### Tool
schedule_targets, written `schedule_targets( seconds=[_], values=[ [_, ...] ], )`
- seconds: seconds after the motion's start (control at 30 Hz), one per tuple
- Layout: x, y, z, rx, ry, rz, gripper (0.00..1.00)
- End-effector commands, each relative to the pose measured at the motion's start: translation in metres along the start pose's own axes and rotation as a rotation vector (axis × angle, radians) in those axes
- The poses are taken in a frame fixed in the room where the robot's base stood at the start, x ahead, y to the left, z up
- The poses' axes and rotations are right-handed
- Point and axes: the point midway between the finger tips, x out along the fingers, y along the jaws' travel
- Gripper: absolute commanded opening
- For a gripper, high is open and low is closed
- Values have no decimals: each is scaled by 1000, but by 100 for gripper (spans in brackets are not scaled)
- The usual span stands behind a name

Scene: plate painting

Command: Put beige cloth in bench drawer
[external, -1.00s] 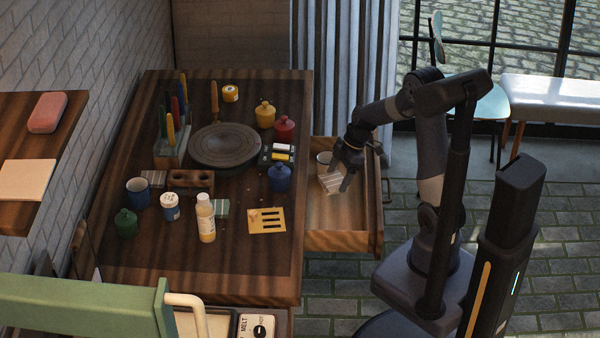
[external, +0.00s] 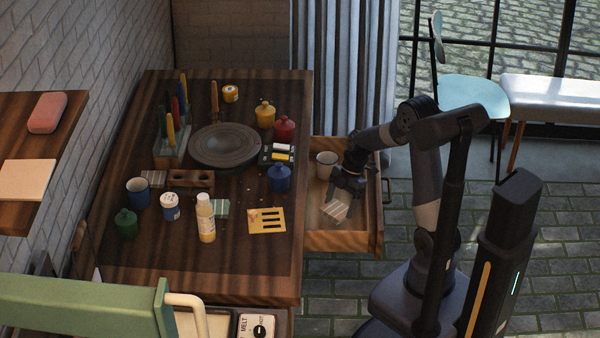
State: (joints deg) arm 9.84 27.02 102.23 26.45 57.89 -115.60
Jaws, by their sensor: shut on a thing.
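The bench drawer (external: 326,242) stands pulled out at the right side of the wooden bench. My gripper (external: 344,200) points down over the drawer's inside, shut on the beige cloth (external: 336,210). The cloth looks pale and striped and hangs at the fingertips, low over the drawer floor. I cannot tell whether it touches the floor. My fingers hide part of the cloth.
A light cup (external: 326,165) stands in the far part of the drawer. On the bench are a dark turntable (external: 225,147), a blue jar (external: 280,178), a yellow stencil (external: 267,221) and a bottle (external: 205,218). The drawer's near part is clear.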

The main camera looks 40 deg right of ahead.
Motion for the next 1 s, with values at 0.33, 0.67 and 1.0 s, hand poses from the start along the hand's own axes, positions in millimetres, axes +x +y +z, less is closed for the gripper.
schedule_targets(
  seconds=[0.33,0.67,1.0],
  values=[
    [35,0,15,2,0,0,50],
    [38,0,16,1,-1,2,50],
    [36,0,15,1,-1,1,97]
  ],
)
